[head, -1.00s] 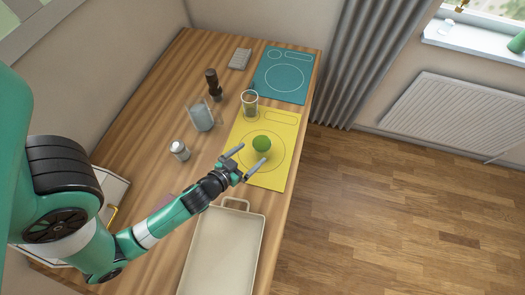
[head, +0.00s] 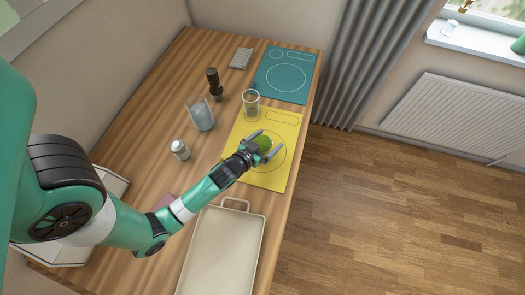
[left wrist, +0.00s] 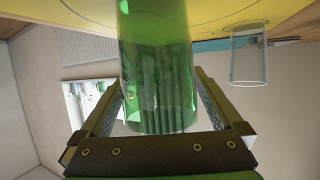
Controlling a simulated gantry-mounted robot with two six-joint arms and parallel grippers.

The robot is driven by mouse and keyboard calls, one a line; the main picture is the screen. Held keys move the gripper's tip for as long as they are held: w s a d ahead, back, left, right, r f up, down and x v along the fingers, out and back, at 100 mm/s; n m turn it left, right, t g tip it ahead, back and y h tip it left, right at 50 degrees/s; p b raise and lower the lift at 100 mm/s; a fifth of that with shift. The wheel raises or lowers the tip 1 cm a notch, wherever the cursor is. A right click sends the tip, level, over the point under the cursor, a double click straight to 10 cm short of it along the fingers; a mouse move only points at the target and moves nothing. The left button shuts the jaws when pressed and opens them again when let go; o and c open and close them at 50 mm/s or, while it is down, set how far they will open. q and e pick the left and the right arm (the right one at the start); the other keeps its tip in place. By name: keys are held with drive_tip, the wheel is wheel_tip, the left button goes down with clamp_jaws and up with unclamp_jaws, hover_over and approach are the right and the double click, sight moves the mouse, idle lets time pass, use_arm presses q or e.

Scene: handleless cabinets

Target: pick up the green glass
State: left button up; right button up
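The green glass (head: 264,142) stands on the yellow mat (head: 272,180) near the counter's right edge. My left gripper (head: 269,143) is open, with one finger on each side of the glass. In the left wrist view the green see-through glass (left wrist: 155,60) fills the middle between the two spread fingers (left wrist: 157,88). That picture is upside down, with the mat at the top. I cannot tell whether either finger touches the glass. The gripper hides part of it in the head view. My right gripper is not in view.
A clear glass (head: 251,102) stands at the mat's far left corner. A jug (head: 202,115), a shaker (head: 180,149) and a dark mill (head: 214,85) stand to the left. A beige tray (head: 222,250) lies in front. A teal mat (head: 286,77) lies at the back.

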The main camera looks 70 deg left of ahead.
use_arm(q)
drive_tip(key=c, duration=1.4)
drive_tip(key=shift+r, duration=0.15)
drive_tip(key=s+d+r+p, duration=0.1)
drive_tip(key=s+d+r, duration=0.2)
drive_tip(key=r, duration=0.1)
drive_tip(key=s+d+r+p, duration=0.1)
drive_tip(key=s+d+r, duration=0.2)
drive_tip(key=s+r, duration=0.1)
drive_tip(key=s+d+r+p, duration=0.1)
drive_tip(key=s+d+r, duration=0.2)
drive_tip(key=r, duration=0.2)
drive_tip(key=shift+s, duration=0.35)
